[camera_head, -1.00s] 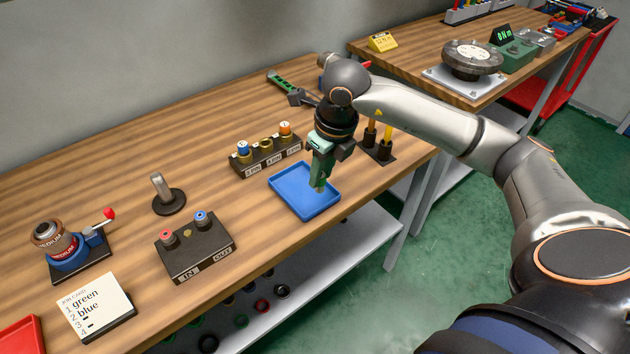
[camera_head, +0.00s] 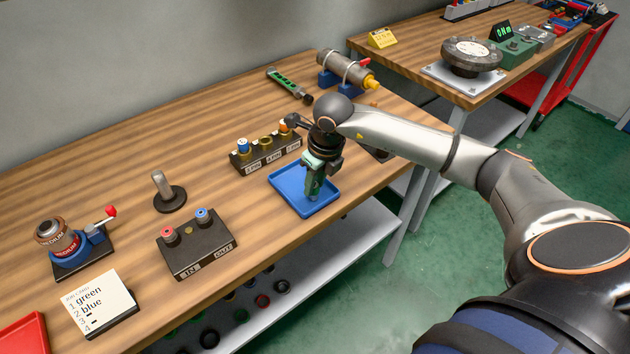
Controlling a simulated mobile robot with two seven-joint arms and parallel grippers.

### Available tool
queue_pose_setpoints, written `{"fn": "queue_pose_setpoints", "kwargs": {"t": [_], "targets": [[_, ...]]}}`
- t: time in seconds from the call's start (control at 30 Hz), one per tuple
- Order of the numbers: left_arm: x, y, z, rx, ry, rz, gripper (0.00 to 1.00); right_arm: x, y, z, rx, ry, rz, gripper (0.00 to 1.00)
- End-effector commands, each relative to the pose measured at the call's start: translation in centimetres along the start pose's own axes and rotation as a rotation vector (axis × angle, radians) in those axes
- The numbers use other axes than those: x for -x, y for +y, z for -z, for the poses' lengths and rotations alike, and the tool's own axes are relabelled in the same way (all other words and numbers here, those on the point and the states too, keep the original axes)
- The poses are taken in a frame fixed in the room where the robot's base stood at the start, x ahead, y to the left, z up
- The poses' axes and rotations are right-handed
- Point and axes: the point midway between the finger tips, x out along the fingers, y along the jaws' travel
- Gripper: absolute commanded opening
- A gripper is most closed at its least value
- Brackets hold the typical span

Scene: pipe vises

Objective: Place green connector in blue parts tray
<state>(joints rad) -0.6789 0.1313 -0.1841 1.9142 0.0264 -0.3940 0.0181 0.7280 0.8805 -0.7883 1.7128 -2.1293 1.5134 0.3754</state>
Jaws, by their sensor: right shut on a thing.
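My right gripper (camera_head: 314,190) points down over the blue parts tray (camera_head: 282,199) at the front edge of the workbench. It is shut on the green connector, which is mostly hidden between the fingers. The fingertips are low inside the tray's outline; I cannot tell whether the connector touches the tray floor. The tray looks empty otherwise. Behind it, a black connector rack (camera_head: 262,161) holds a blue connector (camera_head: 243,147) at left and an orange-topped one at right, partly hidden by my wrist. The middle place shows only a brass ring. My left gripper is not in view.
Left of the tray stand a black IN/OUT box (camera_head: 195,245), a short post (camera_head: 164,188), a blue vise (camera_head: 70,250) and a job card (camera_head: 97,302). Behind my arm are a green-handled tool (camera_head: 285,83) and a clamped pipe (camera_head: 343,68). The back left bench is clear.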

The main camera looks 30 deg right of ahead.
Motion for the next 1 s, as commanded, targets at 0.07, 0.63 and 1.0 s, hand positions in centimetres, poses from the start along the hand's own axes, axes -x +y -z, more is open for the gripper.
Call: {"fn": "queue_pose_setpoints", "kwargs": {"t": [0.07,0.63,1.0], "targets": [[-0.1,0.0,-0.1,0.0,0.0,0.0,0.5,-0.1,0.0,0.0,0.0,0.0,0.0,0.36],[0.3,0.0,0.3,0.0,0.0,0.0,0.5,0.5,0.0,-0.1,0.0,0.0,0.0,0.62],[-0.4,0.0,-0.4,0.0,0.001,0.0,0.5,7.5,-0.1,-0.1,0.001,-0.005,0.002,0.62]]}}
